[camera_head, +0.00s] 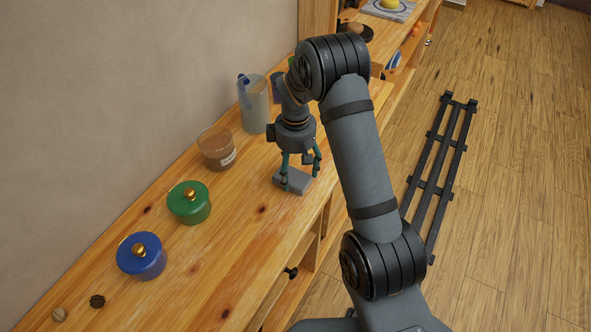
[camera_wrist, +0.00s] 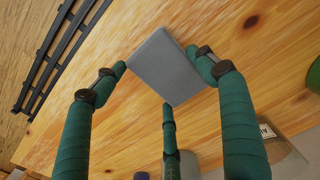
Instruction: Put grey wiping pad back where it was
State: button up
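The grey wiping pad (camera_head: 293,181) is a flat grey block at the front edge of the wooden counter, below my gripper (camera_head: 300,177). In the wrist view the pad (camera_wrist: 165,66) lies between my gripper's three teal fingers (camera_wrist: 160,75). One fingertip meets its left corner, one its right edge and one its lower corner, so the gripper looks shut on it. The pad is at or very near the counter surface; I cannot tell whether it touches.
On the wooden counter (camera_head: 225,262) stand a blue lidded pot (camera_head: 141,262), a green lidded pot (camera_head: 188,207), a brown glass container (camera_head: 216,152) and a tall grey jug (camera_head: 254,108). Counter in front of the pots is clear.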

aim_at(296, 173)
jog(key=o, duration=0.4)
jog(key=shift+r, duration=0.1)
notch_tip(296, 173, up, 12)
jog(key=shift+r, duration=0.1)
dwell(0.5)
notch_tip(296, 173, down, 13)
jog(key=shift+r, duration=2.2)
